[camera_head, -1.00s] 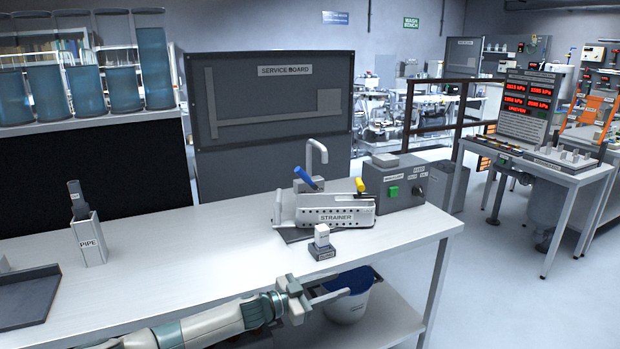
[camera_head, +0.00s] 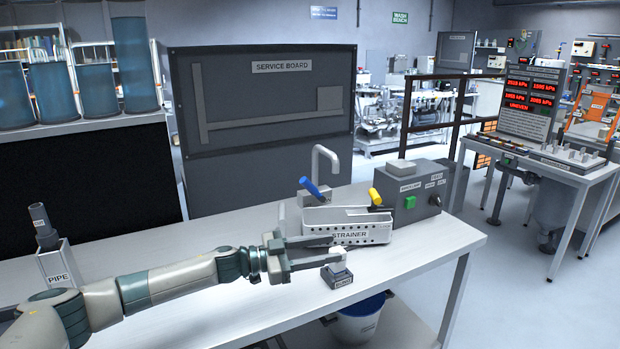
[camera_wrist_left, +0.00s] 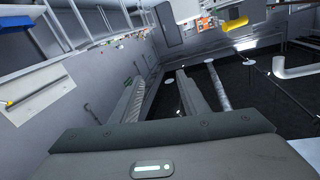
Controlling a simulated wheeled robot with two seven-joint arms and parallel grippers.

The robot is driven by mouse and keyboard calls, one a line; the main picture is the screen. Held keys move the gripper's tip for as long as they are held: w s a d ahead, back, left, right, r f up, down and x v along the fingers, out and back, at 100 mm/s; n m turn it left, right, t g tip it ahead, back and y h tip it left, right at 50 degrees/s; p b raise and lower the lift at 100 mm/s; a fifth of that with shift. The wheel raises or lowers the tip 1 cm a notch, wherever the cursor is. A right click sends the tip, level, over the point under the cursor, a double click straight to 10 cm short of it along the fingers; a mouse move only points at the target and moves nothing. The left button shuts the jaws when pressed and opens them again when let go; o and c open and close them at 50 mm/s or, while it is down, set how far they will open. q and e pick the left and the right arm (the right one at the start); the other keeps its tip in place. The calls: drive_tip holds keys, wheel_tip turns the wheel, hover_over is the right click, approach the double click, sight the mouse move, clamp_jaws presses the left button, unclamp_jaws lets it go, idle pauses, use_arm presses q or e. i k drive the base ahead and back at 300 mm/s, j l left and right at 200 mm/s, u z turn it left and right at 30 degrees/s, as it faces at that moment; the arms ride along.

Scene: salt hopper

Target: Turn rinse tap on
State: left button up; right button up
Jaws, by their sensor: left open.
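The grey tap spout (camera_head: 326,160) stands at the back of the bench, with a blue lever (camera_head: 311,187) at its left. My left gripper (camera_head: 330,251) is open and empty, in front of the strainer and below both levers in the picture. Its open fingers show in the left wrist view (camera_wrist_left: 165,92), with a yellow piece (camera_wrist_left: 235,24) and a pale bent pipe (camera_wrist_left: 295,68) beyond them. My right gripper is out of view.
A small white-topped block (camera_head: 337,277) stands close by my left fingers. The grey control box (camera_head: 407,192) with a green button is at right. A pipe holder (camera_head: 58,268) stands at left, partly behind my arm. The bench's right end (camera_head: 440,245) is clear.

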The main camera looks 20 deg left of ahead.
sight(305, 182)
drive_tip(key=i+j, duration=0.3)
drive_tip(key=j, duration=0.15)
drive_tip(key=i+j, duration=0.55)
drive_tip(key=j, duration=0.3)
